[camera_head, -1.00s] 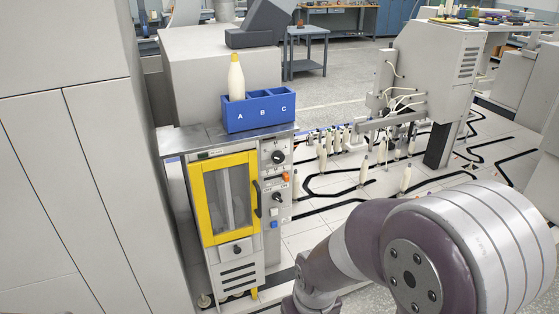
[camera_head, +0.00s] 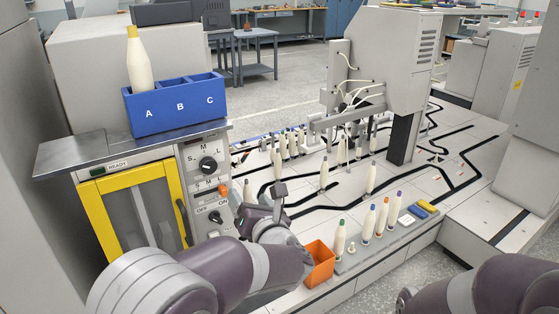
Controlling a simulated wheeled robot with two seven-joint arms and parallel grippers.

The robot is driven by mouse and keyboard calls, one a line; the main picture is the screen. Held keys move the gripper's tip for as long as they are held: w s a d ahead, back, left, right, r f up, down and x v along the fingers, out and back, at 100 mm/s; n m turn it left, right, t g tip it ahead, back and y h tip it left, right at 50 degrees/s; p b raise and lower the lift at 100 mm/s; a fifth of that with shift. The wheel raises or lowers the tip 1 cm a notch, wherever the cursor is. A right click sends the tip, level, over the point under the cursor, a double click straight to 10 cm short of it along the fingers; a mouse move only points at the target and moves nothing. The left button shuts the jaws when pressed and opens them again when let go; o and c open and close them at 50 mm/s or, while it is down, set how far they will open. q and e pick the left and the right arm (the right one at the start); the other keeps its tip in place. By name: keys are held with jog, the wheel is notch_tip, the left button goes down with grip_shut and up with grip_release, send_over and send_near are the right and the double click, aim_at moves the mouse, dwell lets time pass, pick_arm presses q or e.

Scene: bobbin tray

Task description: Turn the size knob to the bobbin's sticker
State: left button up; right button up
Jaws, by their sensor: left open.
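A cream bobbin (camera_head: 138,66) with a yellow top stands upright in compartment A of the blue tray (camera_head: 172,122); I can make out no size sticker on it. The black size knob (camera_head: 208,165) is on the grey front panel, with S and M marks around it; its pointer is too small to read. Below it are an orange piece (camera_head: 223,190) and a black OFF/ON knob (camera_head: 215,217). My left gripper (camera_head: 264,204) is open and empty, right of and below the size knob, apart from it. My right arm shows at lower right; its gripper is out of view.
The yellow-framed door (camera_head: 96,217) is left of the panel, under a metal top. An orange bin (camera_head: 319,263) stands just right of my left gripper. Several bobbins stand on a grey rack (camera_head: 350,262) and on the white track floor. Compartments B and C look empty.

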aim_at(210, 167)
pick_arm(q)
jog(key=s+a+r+n+y, duration=0.2)
jog(key=a+r+n+y, duration=0.1)
jog(key=n, duration=0.3)
jog(key=x, duration=0.4)
jog(key=p+x, duration=0.1)
jog(key=x, duration=0.3)
jog(key=p+x, duration=0.1)
jog(key=x, duration=0.3)
jog(key=shift+w+a+f, duration=0.25)
jog(key=shift+a+f, duration=0.05)
jog(key=shift+f, duration=0.05)
pick_arm(e)
jog(key=shift+s+a+r, duration=0.1)
jog(key=shift+s+r, duration=0.1)
jog(key=shift+r, duration=0.45)
jog(key=shift+s+a+r, duration=0.1)
jog(key=shift+s+r, duration=0.1)
jog(key=shift+r, duration=0.4)
pick_arm(q)
jog(key=c, duration=1.1)
